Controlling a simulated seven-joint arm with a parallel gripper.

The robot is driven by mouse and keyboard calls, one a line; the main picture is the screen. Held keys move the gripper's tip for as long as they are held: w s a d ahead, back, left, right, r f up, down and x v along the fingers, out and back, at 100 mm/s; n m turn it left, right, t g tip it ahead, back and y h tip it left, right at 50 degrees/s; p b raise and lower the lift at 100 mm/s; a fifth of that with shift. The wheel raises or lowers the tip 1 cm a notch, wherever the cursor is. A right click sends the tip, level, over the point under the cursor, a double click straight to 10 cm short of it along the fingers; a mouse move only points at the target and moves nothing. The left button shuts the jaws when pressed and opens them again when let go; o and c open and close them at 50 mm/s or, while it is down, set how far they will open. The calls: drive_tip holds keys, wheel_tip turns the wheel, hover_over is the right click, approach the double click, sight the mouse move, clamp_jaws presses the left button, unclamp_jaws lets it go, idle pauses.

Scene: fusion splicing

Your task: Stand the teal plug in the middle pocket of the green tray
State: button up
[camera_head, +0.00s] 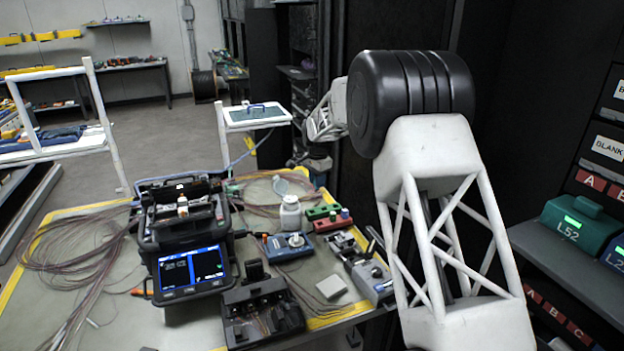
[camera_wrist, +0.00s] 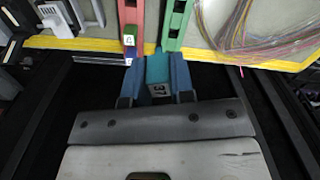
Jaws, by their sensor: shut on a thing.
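The teal plug (camera_wrist: 157,68), marked 37, is held between the two blue fingers of my gripper (camera_wrist: 156,80) in the wrist view. The green tray (camera_wrist: 184,18) lies just beyond the plug in that view, narrow and end-on, with dark pockets along its top. The plug overlaps the near end of the tray in the picture; I cannot tell the gap between them. In the head view the green tray (camera_head: 318,213) lies on the workbench beside the white bottle. The plug and fingertips cannot be made out clearly there.
A red tray (camera_head: 331,223) lies beside the green one; a small block marked A (camera_wrist: 129,40) is at its near end in the wrist view. A white bottle (camera_head: 291,213), a blue meter (camera_head: 289,246) and the splicer (camera_head: 186,245) stand close by. Loose fibres (camera_wrist: 262,30) lie right of the green tray.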

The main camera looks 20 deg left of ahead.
drive_tip(key=w+f+m, duration=0.3)
drive_tip(key=w+f, duration=0.1)
drive_tip(key=w, duration=0.1)
drive_tip(key=shift+w+d+f+m, duration=0.15)
drive_tip(key=shift+d+m, duration=0.15)
drive_tip(key=shift+d, duration=0.1)
drive_tip(key=shift+f, duration=0.15)
hover_over(324, 212)
drive_tip(key=w, duration=0.2)
drive_tip(key=shift+a+f, duration=0.2)
drive_tip(key=shift+f, duration=1.05)
drive_tip(key=shift+a+f, duration=0.15)
drive_tip(key=shift+f, duration=1.05)
drive_tip(key=shift+f, duration=1.95)
idle(1.2)
drive_tip(key=o, duration=0.9)
drive_tip(key=shift+c, duration=0.2)
drive_tip(key=shift+r, duration=0.15)
